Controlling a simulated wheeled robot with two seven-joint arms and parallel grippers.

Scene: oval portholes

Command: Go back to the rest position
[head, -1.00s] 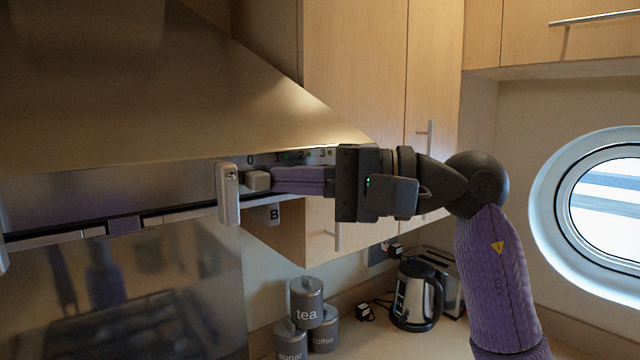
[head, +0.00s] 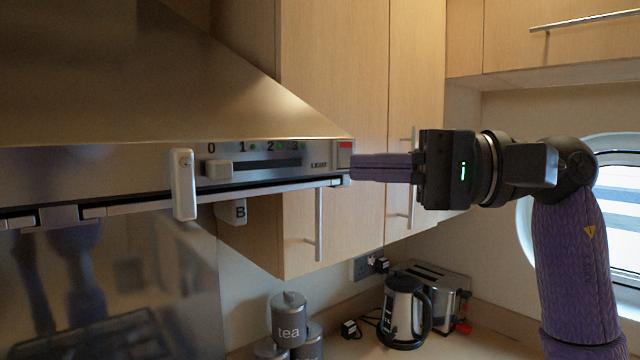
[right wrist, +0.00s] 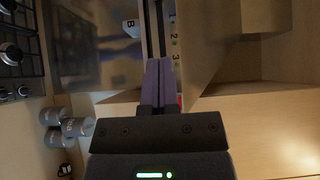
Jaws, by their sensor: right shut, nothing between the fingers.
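My right gripper (head: 356,167) is shut and empty. Its purple fingers point left, with the tips close to the right end of the hood's control panel (head: 262,172), by a red light switch (head: 345,147). I cannot tell whether the tips touch it. The panel's pale slider knob (head: 218,169) is at the left of its slot, near the 0 mark. My left gripper is not in view.
The steel hood (head: 150,90) is at left, with wooden cabinets (head: 335,80) behind. A kettle (head: 403,310), a toaster (head: 450,290) and grey canisters (head: 289,318) stand on the counter below. An oval porthole (head: 612,150) is at right.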

